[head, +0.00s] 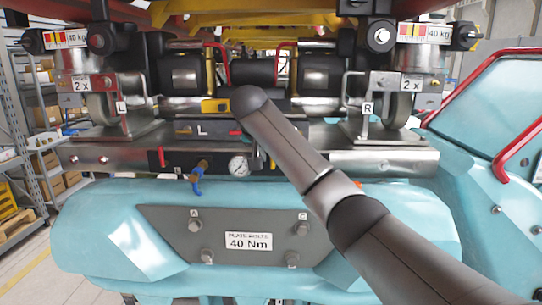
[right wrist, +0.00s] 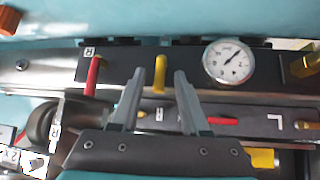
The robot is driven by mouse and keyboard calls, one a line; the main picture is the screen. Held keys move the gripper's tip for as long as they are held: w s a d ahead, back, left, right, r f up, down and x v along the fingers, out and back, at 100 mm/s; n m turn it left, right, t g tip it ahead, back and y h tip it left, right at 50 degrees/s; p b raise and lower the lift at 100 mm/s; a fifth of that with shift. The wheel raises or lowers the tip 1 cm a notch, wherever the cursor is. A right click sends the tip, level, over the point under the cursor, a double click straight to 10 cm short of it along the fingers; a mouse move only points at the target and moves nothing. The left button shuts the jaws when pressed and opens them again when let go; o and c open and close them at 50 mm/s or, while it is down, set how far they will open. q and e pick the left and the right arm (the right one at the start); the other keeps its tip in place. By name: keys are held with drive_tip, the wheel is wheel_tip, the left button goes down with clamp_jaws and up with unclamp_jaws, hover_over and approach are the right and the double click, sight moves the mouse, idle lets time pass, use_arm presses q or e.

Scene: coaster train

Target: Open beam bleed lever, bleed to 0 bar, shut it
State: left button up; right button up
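The beam carries a round white pressure gauge (head: 238,166), also seen in the right wrist view (right wrist: 229,62); its dark needle points to the upper right there, with the reading too small to tell. A yellow lever (right wrist: 160,71) sticks out of the dark panel, left of the gauge. A red lever (right wrist: 92,76) stands farther left, by the R label. Which one is the bleed lever is not marked legibly. My right gripper (right wrist: 158,76) is open, its fingertips on either side of the yellow lever with gaps; in the head view my arm hides it. My left gripper is not in view.
A blue-handled brass valve (head: 197,178) hangs left of the gauge. Another red lever (head: 161,157) is on the beam's left. A turquoise body with a 40 Nm plate (head: 248,241) lies below. A red rail (head: 518,150) is at right, shelving (head: 20,130) at left.

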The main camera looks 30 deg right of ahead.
drive_tip(key=shift+r, duration=0.1)
drive_tip(key=v, duration=1.5)
idle(0.3)
drive_tip(key=shift+s, duration=0.1)
idle(0.3)
